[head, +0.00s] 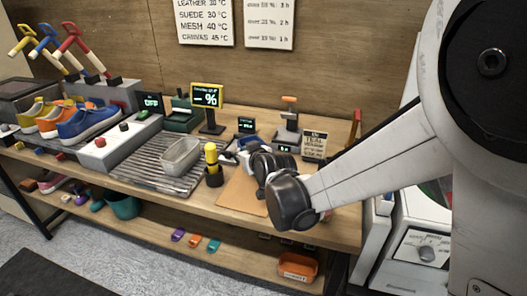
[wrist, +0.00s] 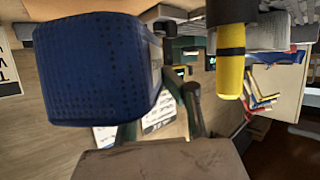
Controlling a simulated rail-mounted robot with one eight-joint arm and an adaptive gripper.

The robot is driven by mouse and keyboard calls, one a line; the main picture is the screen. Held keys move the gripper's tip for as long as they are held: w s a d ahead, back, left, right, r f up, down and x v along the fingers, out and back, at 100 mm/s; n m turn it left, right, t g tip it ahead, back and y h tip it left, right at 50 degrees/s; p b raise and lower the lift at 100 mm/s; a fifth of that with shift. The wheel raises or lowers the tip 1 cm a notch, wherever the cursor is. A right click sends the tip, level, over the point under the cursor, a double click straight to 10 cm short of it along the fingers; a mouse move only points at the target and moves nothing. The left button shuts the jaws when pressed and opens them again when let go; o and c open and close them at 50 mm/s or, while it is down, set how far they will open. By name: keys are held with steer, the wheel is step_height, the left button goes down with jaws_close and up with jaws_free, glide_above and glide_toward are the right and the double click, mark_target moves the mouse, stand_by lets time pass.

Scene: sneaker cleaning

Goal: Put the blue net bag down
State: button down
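The blue net bag (wrist: 98,68) fills the left of the wrist view, very close to the camera, its side dotted with small dark holes. In the head view a small patch of blue (head: 247,141) shows just behind my gripper (head: 255,160), probably the same bag. My gripper is low over the right part of the bench, above or beside a brown mat (head: 236,193). My own wrist covers most of it. I cannot tell whether the fingers grip the bag or whether the bag touches the mat.
A yellow-handled tool (head: 211,154) stands in a black cup just left of my gripper, also in the wrist view (wrist: 231,75). A clear tub (head: 181,157) sits on the ribbed rack (head: 150,172). Small displays and a sign (head: 313,145) stand behind. Sneakers (head: 85,122) are far left.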

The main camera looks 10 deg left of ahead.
steer(key=shift+f+b, duration=0.35)
steer(key=shift+f, duration=2.05)
steer(key=shift+f, duration=0.2)
steer(key=c, duration=1.9)
jaws_free()
steer(key=shift+r, duration=0.1)
steer(key=shift+r, duration=0.15)
steer(key=p+v, duration=0.1)
steer(key=v, duration=1.1)
steer(key=shift+d, duration=0.15)
